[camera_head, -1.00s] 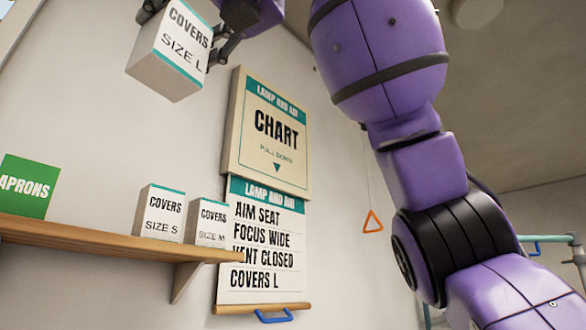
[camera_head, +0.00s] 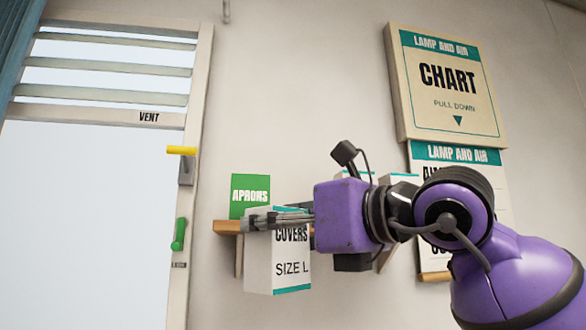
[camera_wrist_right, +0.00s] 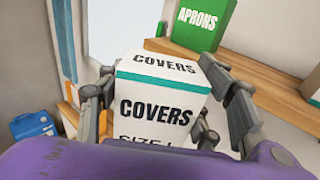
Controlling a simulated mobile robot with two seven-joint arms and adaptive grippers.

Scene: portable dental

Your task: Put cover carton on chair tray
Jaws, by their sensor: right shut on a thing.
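The cover carton (camera_head: 290,268) is a white box with teal bands marked COVERS SIZE L. My right gripper (camera_head: 278,222) is shut on its upper part and holds it upright in the air, in front of the shelf in the head view. In the right wrist view the carton (camera_wrist_right: 160,105) sits between the fingers of the right gripper (camera_wrist_right: 165,110), with its lower part hidden by my wrist. The chair tray is not in view. My left gripper is not in view.
A wooden shelf (camera_head: 226,227) on the wall carries a green APRONS box (camera_head: 250,194); my arm hides most of the other cartons there. A vent window (camera_head: 110,75) with yellow and green handles is at left. A chart (camera_head: 448,85) hangs at right. A blue case (camera_wrist_right: 32,125) shows low at left.

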